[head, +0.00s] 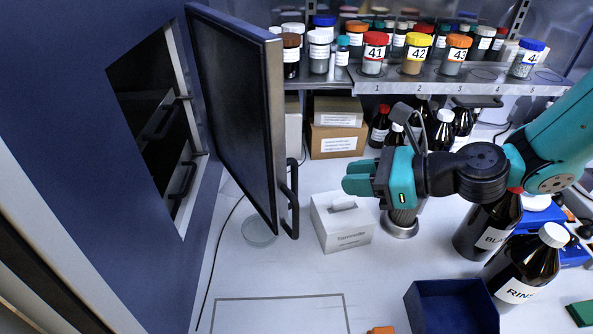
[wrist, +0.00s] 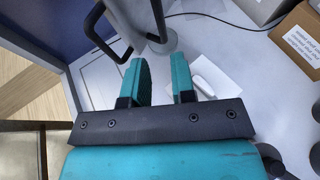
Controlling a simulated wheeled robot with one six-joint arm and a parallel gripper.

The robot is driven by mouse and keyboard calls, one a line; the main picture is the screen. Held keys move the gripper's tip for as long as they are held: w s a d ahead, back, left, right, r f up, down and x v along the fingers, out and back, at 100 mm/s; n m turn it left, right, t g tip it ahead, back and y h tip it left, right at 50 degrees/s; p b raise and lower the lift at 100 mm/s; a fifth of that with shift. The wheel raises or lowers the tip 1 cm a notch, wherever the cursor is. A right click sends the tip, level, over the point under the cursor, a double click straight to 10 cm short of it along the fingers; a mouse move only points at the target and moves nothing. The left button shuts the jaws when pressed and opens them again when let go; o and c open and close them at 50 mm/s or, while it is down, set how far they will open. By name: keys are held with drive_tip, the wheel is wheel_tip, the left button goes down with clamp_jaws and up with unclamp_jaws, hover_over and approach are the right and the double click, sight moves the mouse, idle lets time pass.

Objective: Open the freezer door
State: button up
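The freezer door (head: 238,110) stands swung wide open in the head view, its dark inner face showing and the freezer opening (head: 160,120) with drawers exposed to its left. The black door handle (head: 291,205) hangs on the door's near edge. It also shows as a dark loop at upper left in the wrist view (wrist: 95,30). My gripper (head: 350,178) is to the right of the handle, apart from it, above the white tissue box. In the wrist view my gripper (wrist: 157,65) has its two teal fingers apart with nothing held between them.
The tissue box (head: 341,222) is below my gripper, with a round glass dish (head: 259,231) to its left. A shelf (head: 440,82) of labelled jars runs along the back. Brown bottles (head: 522,266) and a blue bin (head: 450,308) stand at right. The front-left bench is clear.

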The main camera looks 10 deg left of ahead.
sight(295, 181)
drive_tip(key=p+x, duration=0.3)
drive_tip(key=x, duration=0.9)
drive_tip(key=shift+a+f+p, duration=0.1)
drive_tip(key=shift+p, duration=0.3)
drive_tip(key=shift+c, duration=0.2)
clamp_jaws()
